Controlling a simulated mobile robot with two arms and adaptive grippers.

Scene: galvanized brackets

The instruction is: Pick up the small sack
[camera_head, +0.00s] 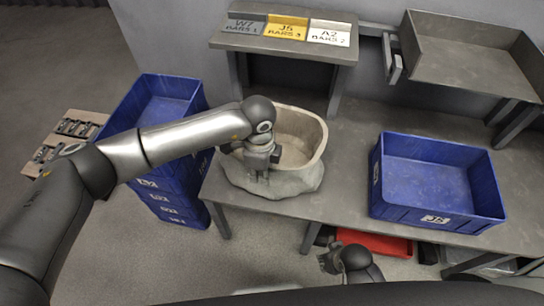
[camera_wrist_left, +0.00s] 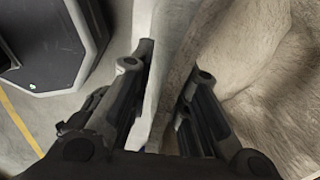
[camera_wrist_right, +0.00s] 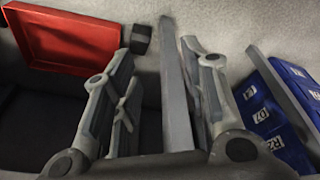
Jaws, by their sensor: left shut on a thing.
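The small sack (camera_head: 308,176) is pale and open-topped, with a hollow inside. It stands on the grey table near its front left edge. My left gripper (camera_head: 262,170) reaches over its front left side and is shut on the sack's wall. In the left wrist view the sack's wall (camera_wrist_left: 170,65) runs between the two fingers, with its inside to the right. My right gripper (camera_head: 335,260) is low in front of the table, apart from the sack. In the right wrist view its fingers (camera_wrist_right: 160,65) are spread with nothing held.
A blue bin (camera_head: 437,216) stands on the table at right. Stacked blue crates (camera_head: 172,86) stand left of the table. A raised shelf (camera_head: 283,45) with label plates and a grey tray (camera_head: 470,55) are behind. A red tray (camera_head: 378,244) lies below, near my right gripper.

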